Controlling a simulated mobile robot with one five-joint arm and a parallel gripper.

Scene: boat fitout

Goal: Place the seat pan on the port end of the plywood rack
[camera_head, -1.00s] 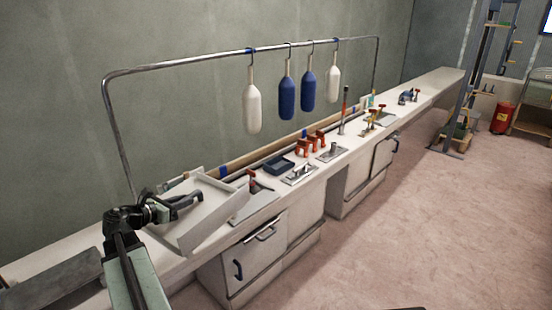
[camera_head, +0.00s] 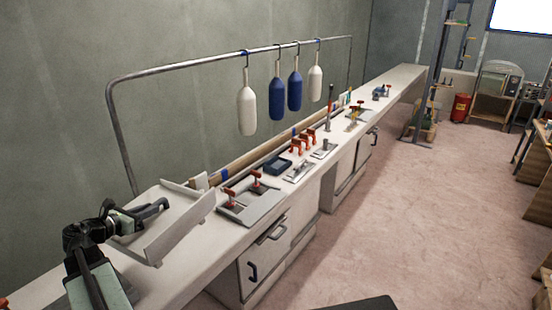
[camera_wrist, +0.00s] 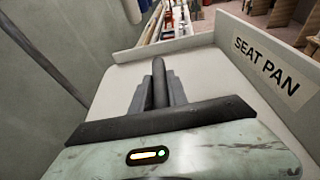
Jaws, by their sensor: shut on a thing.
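The seat pan (camera_head: 180,211) is a pale grey tray with raised sides, at the left in the head view. Plywood-coloured units (camera_head: 540,200) stand at the right edge of the head view, cut off; I cannot tell whether one is the plywood rack.
The long white counter (camera_head: 215,240) carries clamps and trays. A metal rail (camera_head: 215,60) holds hanging white and blue fenders (camera_head: 277,98). A red cylinder (camera_head: 461,107) stands near the far wall. The pink floor (camera_head: 410,220) right of the counter is clear.

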